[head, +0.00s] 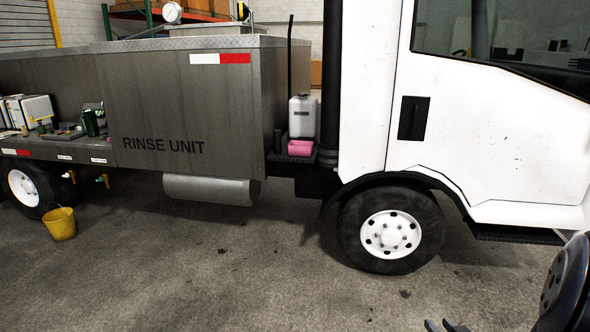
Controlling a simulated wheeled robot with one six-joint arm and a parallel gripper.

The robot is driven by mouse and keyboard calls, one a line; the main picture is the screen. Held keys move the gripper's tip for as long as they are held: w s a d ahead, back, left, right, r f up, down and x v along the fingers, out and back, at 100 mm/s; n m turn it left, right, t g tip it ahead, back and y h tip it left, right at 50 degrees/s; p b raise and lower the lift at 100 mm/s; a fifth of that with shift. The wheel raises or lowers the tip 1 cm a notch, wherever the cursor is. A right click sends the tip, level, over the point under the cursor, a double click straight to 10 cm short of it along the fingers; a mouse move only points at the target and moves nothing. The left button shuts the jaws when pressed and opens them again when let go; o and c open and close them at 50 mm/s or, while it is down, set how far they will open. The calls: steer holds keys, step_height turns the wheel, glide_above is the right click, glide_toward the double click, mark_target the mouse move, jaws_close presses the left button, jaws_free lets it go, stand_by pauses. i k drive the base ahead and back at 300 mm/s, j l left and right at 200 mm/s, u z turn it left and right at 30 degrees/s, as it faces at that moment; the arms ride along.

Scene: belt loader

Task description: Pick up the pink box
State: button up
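The pink box (300,148) sits on a dark step or ledge (283,158) between the grey tank body and the white cab of a truck. A white jug (302,116) stands right behind it. My gripper (446,325) shows only as fingertips at the bottom edge, low and right, far from the box. The two tips look apart with nothing visible between them. The rest of the gripper is cut off by the frame.
The truck's front wheel (391,229) and cab (480,140) stand right of the box. A black upright pipe (330,75) rises beside it. A yellow bucket (61,224) stands at left. The concrete floor (230,270) in front is clear.

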mark_target(301, 149)
steer(key=i+u, duration=0.35)
steer(key=i, duration=0.55)
steer(key=i+l+u, duration=0.1)
steer(key=i+u, duration=0.2)
steer(key=i, duration=0.55)
steer(key=i+j, duration=0.15)
steer(key=i, duration=0.45)
steer(key=i+j+z, duration=0.1)
steer(key=i, duration=0.5)
steer(key=i+j, duration=0.2)
steer(key=i, duration=0.45)
steer(key=i+j+z, duration=0.25)
steer(key=i+z, duration=0.2)
steer(key=i+j+z, duration=0.5)
steer(key=i+l, duration=0.05)
